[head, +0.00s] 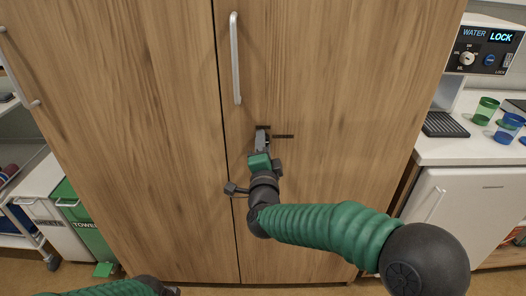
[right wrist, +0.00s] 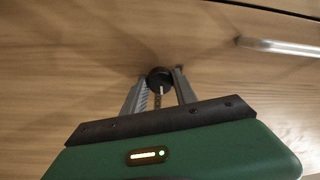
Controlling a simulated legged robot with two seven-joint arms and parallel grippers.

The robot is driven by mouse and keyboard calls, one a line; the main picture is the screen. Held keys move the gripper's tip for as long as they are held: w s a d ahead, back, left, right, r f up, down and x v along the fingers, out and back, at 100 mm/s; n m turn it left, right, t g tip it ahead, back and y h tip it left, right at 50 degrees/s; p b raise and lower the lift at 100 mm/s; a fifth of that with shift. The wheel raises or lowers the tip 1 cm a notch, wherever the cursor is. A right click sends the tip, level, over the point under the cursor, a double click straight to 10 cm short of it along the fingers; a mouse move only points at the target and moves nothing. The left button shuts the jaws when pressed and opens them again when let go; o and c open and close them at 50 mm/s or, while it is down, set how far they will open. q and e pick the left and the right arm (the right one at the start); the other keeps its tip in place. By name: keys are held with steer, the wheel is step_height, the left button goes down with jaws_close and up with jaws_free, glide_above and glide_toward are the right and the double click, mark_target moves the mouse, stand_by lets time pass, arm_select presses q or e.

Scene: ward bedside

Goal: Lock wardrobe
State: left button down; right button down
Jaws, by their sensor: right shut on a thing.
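The wooden wardrobe (head: 165,110) fills the middle of the head view, with its two doors closed and a dark seam between them. A silver bar handle (head: 235,58) is on the right door; it also shows in the right wrist view (right wrist: 282,47). My right gripper (head: 263,135) is at the right door below that handle. In the right wrist view its fingers stand on either side of a round black lock knob (right wrist: 160,80) with a pale mark, and are shut on it. My left arm shows only at the bottom edge of the head view; its gripper's fingers are not seen.
A counter (head: 445,150) with a water dispenser (head: 486,48), green and blue cups (head: 509,127) and a drip grille stands at the right. Bins (head: 58,205) and a shelf cart stand at the left. A white cabinet (head: 465,215) is under the counter.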

steer(key=shift+f+m+b, duration=0.2)
steer(key=shift+m+b, duration=0.3)
steer(key=shift+m, duration=0.4)
steer(key=c, duration=1)
jaws_free()
steer(key=shift+w, duration=0.1)
steer(key=shift+r, duration=0.1)
steer(key=s+f+p, duration=0.1)
steer(key=s, duration=1.6)
steer(key=shift+f, duration=0.25)
